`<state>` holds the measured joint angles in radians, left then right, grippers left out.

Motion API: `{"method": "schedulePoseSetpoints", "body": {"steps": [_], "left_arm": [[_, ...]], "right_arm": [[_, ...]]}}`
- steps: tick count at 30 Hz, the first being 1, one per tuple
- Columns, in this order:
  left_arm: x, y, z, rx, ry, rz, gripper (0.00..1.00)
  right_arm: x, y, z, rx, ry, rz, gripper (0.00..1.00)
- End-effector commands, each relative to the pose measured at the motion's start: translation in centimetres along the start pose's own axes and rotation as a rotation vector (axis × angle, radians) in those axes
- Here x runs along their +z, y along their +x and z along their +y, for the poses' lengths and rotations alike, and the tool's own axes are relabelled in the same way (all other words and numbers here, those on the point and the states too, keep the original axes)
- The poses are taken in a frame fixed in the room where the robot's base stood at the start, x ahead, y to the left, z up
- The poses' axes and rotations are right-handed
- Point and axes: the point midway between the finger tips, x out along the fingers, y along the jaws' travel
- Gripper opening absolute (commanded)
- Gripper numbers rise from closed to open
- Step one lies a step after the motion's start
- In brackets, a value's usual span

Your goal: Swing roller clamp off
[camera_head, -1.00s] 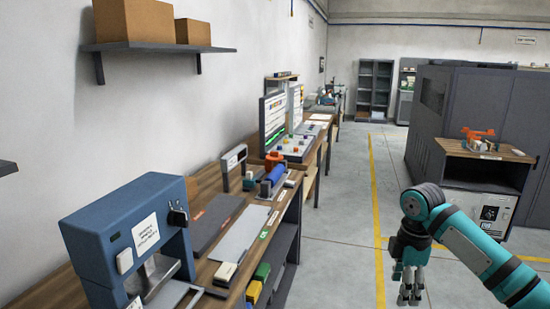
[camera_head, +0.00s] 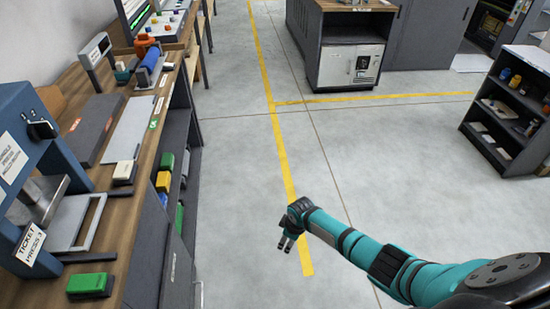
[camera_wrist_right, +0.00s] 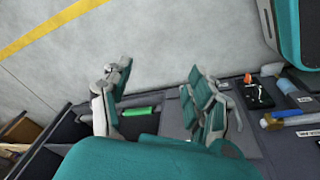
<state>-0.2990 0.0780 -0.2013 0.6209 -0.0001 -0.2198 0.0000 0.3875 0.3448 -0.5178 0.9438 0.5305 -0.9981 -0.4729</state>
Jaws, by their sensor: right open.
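A small device with a blue roller (camera_head: 149,66) and an orange part (camera_head: 145,42) sits on the wooden bench at the upper left; I take it to be the roller clamp unit. A blue roller (camera_wrist_right: 284,116) and an orange part (camera_wrist_right: 248,79) also show at the right of the right wrist view. My right gripper (camera_head: 287,244) is over the floor aisle, well apart from the bench device. In the wrist view its fingers (camera_wrist_right: 160,104) are spread with nothing held. The clamp's position is too small to tell. My left gripper is out of view.
A blue ticket press (camera_head: 25,150) stands at the bench's near left, with a green block (camera_head: 90,285) beside it. Grey plates (camera_head: 128,130) lie mid-bench. A cabinet (camera_head: 350,50) and a dark shelf (camera_head: 510,110) stand across the aisle. The floor between is clear.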

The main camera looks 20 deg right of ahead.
Motion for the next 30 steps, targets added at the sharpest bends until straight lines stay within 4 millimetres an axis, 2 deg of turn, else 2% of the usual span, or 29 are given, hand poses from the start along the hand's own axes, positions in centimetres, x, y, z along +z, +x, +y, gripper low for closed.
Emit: {"method": "schedulePoseSetpoints", "body": {"steps": [1, 2, 3, 4, 6, 9, 12, 15, 18, 26, 30], "left_arm": [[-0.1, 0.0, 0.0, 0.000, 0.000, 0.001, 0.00], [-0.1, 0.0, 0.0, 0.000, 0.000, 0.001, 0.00], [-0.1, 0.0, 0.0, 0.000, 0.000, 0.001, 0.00], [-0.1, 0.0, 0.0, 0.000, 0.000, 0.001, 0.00], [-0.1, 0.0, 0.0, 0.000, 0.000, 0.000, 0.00], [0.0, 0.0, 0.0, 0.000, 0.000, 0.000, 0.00], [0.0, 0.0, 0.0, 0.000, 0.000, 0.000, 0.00], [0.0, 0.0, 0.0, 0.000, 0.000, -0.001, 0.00], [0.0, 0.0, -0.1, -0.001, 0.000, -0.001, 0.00], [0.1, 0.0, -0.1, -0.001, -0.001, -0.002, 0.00], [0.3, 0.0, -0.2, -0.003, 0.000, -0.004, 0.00]], "right_arm": [[5.2, 4.3, -4.2, -0.008, 0.082, -0.028, 0.59], [7.8, 6.2, -6.1, 0.000, 0.125, -0.035, 0.59], [11.3, 8.3, -8.8, 0.009, 0.179, -0.045, 0.59], [14.0, 9.6, -10.9, 0.014, 0.214, -0.053, 0.59], [19.6, 11.7, -15.8, 0.020, 0.284, -0.068, 0.59], [26.5, 13.0, -22.0, 0.018, 0.357, -0.088, 0.59], [31.2, 13.1, -26.8, 0.010, 0.404, -0.099, 0.59], [33.9, 12.8, -29.7, 0.004, 0.432, -0.105, 0.59], [35.0, 12.6, -30.9, 0.000, 0.443, -0.106, 0.59], [35.2, 12.6, -31.1, 0.000, 0.444, -0.106, 0.59], [35.2, 12.6, -31.0, 0.000, 0.444, -0.106, 0.41]]}}
